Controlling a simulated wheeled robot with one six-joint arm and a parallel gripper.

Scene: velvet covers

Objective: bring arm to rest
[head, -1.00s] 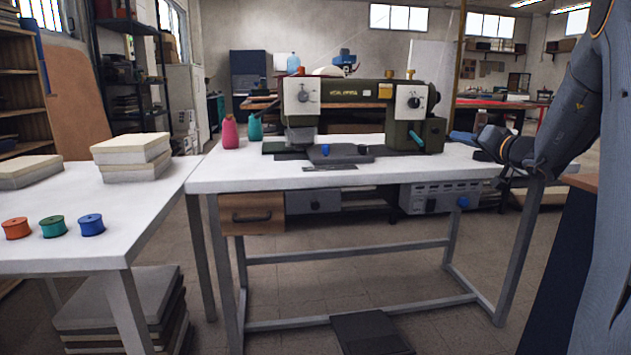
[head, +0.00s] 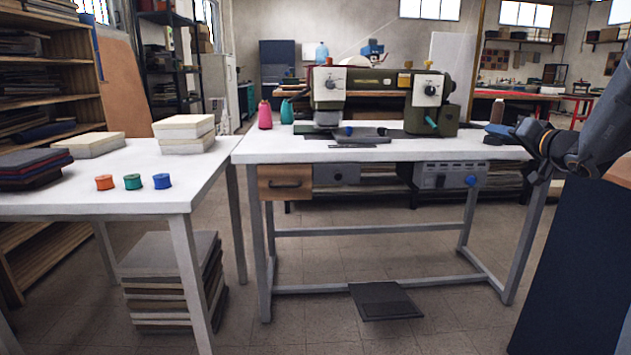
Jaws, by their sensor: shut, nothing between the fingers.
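My arm shows at the right edge of the head view, with my gripper (head: 527,142) at its end, in front of the right end of the sewing table (head: 290,149). The gripper is shut and holds nothing that I can see. Its fingertips are dark and small in the picture. A green sewing machine (head: 432,117) stands on the table, to the left of the gripper and apart from it.
A white table (head: 110,190) at left bears orange (head: 104,182), green (head: 132,181) and blue (head: 162,181) spools, and stacked pads (head: 185,133). Pink (head: 265,115) and teal (head: 287,112) cones stand by the machine. A pedal (head: 385,301) lies below. A dark blue panel (head: 575,260) stands at right.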

